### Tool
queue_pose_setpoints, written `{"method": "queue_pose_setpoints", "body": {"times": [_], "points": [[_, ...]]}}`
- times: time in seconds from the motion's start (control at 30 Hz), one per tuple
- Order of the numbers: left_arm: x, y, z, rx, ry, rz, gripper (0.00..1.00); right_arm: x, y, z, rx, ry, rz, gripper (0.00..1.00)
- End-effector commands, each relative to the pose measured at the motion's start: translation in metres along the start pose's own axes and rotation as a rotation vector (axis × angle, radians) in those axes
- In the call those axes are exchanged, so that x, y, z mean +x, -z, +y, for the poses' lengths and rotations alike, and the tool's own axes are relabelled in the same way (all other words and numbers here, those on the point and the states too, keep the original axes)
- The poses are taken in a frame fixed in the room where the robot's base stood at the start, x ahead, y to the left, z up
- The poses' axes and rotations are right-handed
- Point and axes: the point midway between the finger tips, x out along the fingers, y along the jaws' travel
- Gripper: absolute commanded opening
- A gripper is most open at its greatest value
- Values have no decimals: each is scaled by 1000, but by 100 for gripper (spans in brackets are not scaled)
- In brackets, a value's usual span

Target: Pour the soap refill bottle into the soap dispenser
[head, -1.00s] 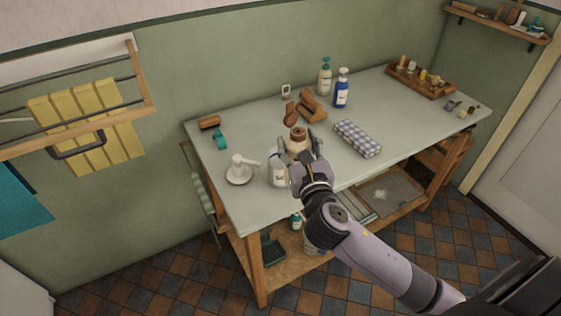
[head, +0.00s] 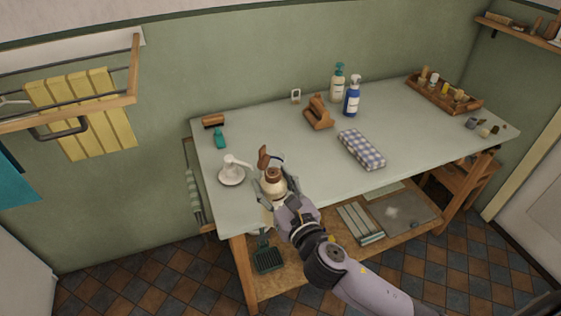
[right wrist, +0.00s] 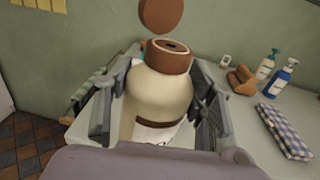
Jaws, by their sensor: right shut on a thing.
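My right gripper (head: 272,186) is shut on a cream bottle with a brown neck (head: 273,181), which looks like the soap refill bottle, at the table's front left edge. In the right wrist view the bottle (right wrist: 158,100) stands between the fingers, roughly upright, with a small dark opening in its brown top. A round brown piece (right wrist: 161,14) shows just above and behind that top. A white pump head (head: 235,161) rests on a white saucer (head: 232,179) left of the gripper. The soap dispenser's body is not clearly visible; my gripper and the bottle cover that area. My left gripper is not in view.
A teal brush (head: 220,139) lies behind the saucer. The table's middle (head: 320,165) is clear.

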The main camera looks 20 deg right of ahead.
Motion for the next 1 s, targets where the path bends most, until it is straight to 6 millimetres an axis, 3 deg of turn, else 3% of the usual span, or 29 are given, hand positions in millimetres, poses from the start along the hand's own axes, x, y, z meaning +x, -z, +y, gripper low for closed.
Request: {"method": "queue_pose_setpoints", "body": {"times": [0.2,0.4,0.8,1.0], "points": [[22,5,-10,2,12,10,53,47,26,11,-2,-58,-4,15],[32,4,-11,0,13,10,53,76,37,16,-3,-94,-2,15],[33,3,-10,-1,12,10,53,84,39,18,-3,-104,-1,15],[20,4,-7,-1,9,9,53,85,31,16,20,-103,17,15]]}}
